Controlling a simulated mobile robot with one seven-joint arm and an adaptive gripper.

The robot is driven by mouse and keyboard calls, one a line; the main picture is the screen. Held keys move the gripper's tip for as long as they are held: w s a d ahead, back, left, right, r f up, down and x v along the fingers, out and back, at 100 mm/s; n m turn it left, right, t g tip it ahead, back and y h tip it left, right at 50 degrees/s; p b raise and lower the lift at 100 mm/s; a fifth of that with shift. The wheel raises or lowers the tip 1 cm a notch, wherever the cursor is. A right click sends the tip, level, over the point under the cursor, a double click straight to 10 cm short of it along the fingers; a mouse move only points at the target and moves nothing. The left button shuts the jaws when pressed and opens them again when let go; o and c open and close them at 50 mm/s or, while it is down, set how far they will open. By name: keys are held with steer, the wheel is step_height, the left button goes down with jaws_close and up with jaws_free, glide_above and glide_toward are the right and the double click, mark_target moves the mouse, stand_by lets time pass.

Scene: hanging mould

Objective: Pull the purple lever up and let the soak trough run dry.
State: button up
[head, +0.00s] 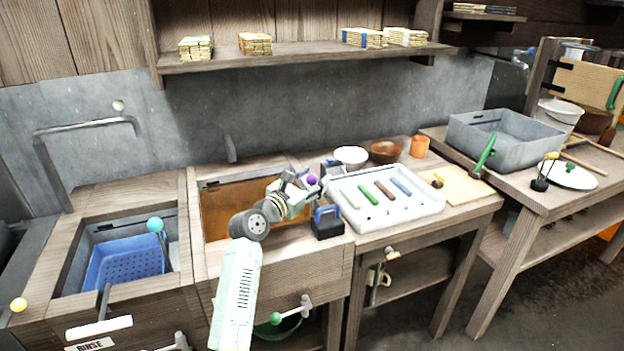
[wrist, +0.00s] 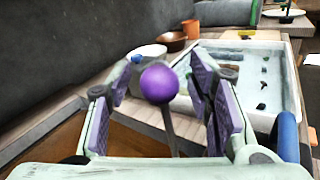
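The purple lever's round knob (head: 312,180) shows at the end of my gripper (head: 302,184), over the right side of the soak trough. In the wrist view the knob (wrist: 158,84) sits on a thin dark rod between the two finger pads of my gripper (wrist: 164,82). The pads stand apart, with a gap on each side of the knob, wider on the right. The trough (head: 225,211) holds brown liquid; my arm and gripper hide part of it. The lever's base is hidden in the head view.
A black block with a blue handle (head: 327,219) stands close right of my gripper. A white tray of coloured bars (head: 430,208), a white bowl (head: 350,156) and a brown bowl (head: 386,152) lie beyond. A rinse basin with a blue basket (head: 125,262) is left.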

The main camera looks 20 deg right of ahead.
jaws_close()
stand_by(0.4)
